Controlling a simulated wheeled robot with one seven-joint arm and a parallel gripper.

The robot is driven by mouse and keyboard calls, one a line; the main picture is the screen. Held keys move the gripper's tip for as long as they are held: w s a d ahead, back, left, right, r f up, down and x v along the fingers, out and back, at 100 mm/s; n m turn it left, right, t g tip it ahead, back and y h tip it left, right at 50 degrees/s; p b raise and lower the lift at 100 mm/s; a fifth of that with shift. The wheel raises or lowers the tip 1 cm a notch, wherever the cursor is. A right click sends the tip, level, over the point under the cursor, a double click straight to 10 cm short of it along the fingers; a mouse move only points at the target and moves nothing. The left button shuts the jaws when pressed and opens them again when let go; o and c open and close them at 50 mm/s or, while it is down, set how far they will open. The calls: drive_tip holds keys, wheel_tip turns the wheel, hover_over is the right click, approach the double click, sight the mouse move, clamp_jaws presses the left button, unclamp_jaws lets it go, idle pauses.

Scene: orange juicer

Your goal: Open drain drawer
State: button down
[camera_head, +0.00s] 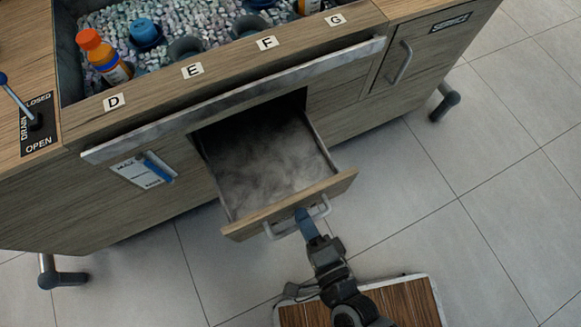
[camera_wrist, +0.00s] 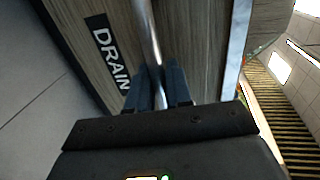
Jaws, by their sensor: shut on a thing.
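The drain drawer (camera_head: 262,165) stands pulled out from the front of the wooden counter in the head view. Its inside is grey and cloudy, and I cannot tell what it holds. A metal bar handle (camera_head: 281,231) runs across its wooden front. My gripper (camera_head: 303,213) is at the handle. In the wrist view, my gripper (camera_wrist: 160,88) has its two blue fingers shut around the metal handle (camera_wrist: 148,35). The drawer front (camera_wrist: 185,40) with its black DRAIN label (camera_wrist: 108,52) is right behind the handle.
A drain lever (camera_head: 18,103) stands at the counter's left by an OPEN/CLOSED label. A metal rail (camera_head: 240,97) runs above the drawer. A SERVICE door (camera_head: 420,55) is at right. Counter feet (camera_head: 62,277) stand on the tiled floor. The floor at right is clear.

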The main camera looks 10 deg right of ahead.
drive_tip(key=shift+f+v, duration=0.2)
drive_tip(key=shift+v, duration=0.85)
drive_tip(key=shift+f+v, duration=0.25)
drive_tip(key=shift+v, duration=0.85)
drive_tip(key=shift+s, duration=0.1)
drive_tip(key=c, duration=1.2)
unclamp_jaws()
drive_tip(key=v, duration=0.7)
drive_tip(key=shift+s+d, duration=0.15)
drive_tip(key=shift+s, duration=0.2)
drive_tip(key=shift+r, duration=0.1)
drive_tip(key=s+d+r+n+h+p, duration=0.1)
drive_tip(key=d+r+n+p, duration=0.2)
drive_tip(key=r, duration=0.8)
drive_tip(key=d+r+n+h+p, duration=0.1)
drive_tip(key=d+r+n+p, duration=0.2)
drive_tip(key=r, duration=0.8)
drive_tip(key=s+d+r+n+h+p, duration=0.1)
drive_tip(key=d+r+n+h+p, duration=0.1)
drive_tip(key=d+r+n, duration=0.4)
drive_tip(key=shift+s+d+r+n+p, duration=0.2)
drive_tip(key=shift+r+n, duration=0.25)
drive_tip(key=shift+r, duration=0.45)
drive_tip(key=shift+s+d+r+n+p, duration=0.1)
drive_tip(key=shift+r+n+p, duration=0.35)
drive_tip(key=shift+r, duration=0.45)
drive_tip(key=shift+s+d+r+n+p, duration=0.15)
drive_tip(key=shift+r+n, duration=0.35)
drive_tip(key=shift+r, duration=0.4)
